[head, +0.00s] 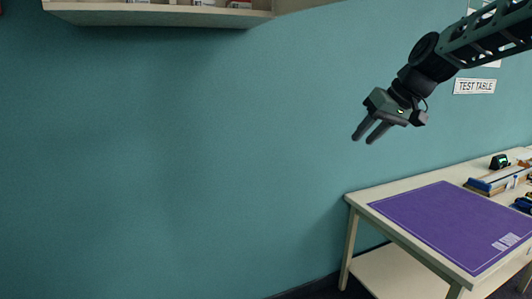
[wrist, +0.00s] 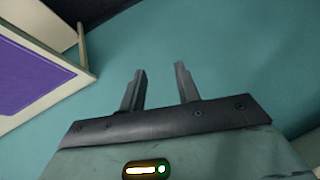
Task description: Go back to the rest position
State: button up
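My gripper (head: 365,138) hangs in the air at the upper right of the head view, in front of the teal wall and above the left end of the table. In the wrist view its two fingers (wrist: 160,85) stand apart with nothing between them. It is open and empty and touches nothing.
A table (head: 355,199) with a purple mat (head: 450,225) stands at the lower right, and its corner also shows in the wrist view (wrist: 82,80). Tools lie at its back right, including a blue-edged item (head: 490,183). A shelf (head: 150,15) hangs at the upper left. A sign (head: 475,86) reads "TEST TABLE".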

jog(key=s+d+f+m+g+h, duration=0.15)
jog(key=s+d+f, duration=0.25)
jog(key=s+f, duration=0.75)
jog(key=s+d+f+m+g+h, duration=0.1)
jog(key=s+d+f+h, duration=0.25)
jog(key=s+f, duration=0.8)
jog(key=s+a+r+n+g, duration=0.1)
jog(key=s+a+r+n, duration=0.1)
jog(key=s+a, duration=0.6)
jog(key=s+a+r+n+g, duration=0.1)
jog(key=s+a+r+n, duration=0.2)
jog(key=s+a+n, duration=0.2)
jog(key=s+a, duration=0.3)
jog(key=a, duration=0.1)
jog(key=shift+a+r+y, duration=0.2)
jog(key=shift+y, duration=0.2)
jog(key=shift+a, duration=0.1)
